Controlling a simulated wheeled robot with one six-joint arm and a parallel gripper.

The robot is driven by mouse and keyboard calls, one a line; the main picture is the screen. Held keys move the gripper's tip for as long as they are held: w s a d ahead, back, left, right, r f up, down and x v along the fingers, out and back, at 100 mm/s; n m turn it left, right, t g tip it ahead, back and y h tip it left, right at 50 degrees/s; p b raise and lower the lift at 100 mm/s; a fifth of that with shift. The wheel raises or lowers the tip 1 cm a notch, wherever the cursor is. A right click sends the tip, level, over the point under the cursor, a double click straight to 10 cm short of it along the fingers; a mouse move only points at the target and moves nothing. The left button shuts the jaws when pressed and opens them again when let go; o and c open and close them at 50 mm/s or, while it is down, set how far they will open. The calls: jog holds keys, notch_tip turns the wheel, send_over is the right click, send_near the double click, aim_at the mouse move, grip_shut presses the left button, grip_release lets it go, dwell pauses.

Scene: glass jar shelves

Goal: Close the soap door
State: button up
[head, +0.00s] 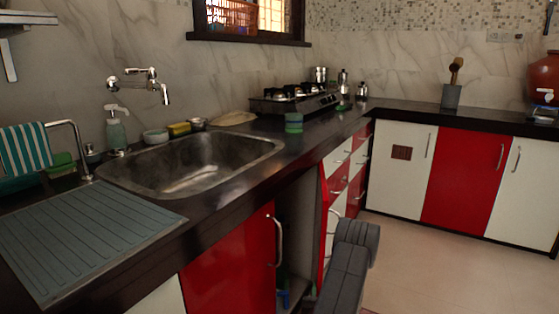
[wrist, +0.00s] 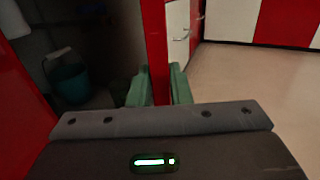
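The soap door seems to be the red cabinet door standing ajar below the counter; no label shows. In the head view it is a thin red strip (head: 323,225), seen nearly edge-on. In the wrist view its red edge (wrist: 156,45) runs down between the green fingers of my gripper (wrist: 160,87). One finger is on each side, with no gap visible between them and the door, so my gripper appears shut on it. In the head view my dark wrist (head: 350,262) is just right of the door; the fingers are hidden there.
The cabinet left of the door is open and dark inside, with a teal bucket (wrist: 70,82) in the wrist view. A closed red door (head: 232,270) with a metal handle is on its left. White and red drawers (head: 336,160) lie beyond. The floor (head: 430,265) to the right is clear.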

jog(key=o, duration=0.5)
jog(key=shift+o, duration=0.2)
jog(key=s+a, duration=0.1)
jog(key=s, duration=0.7)
jog(key=shift+b, duration=0.45)
jog(key=s+a+p, duration=0.2)
jog(key=s, duration=1.1)
jog(key=shift+s, duration=0.35)
jog(key=shift+w, duration=0.1)
jog(key=w+d+b, duration=0.2)
jog(key=w, duration=1.2)
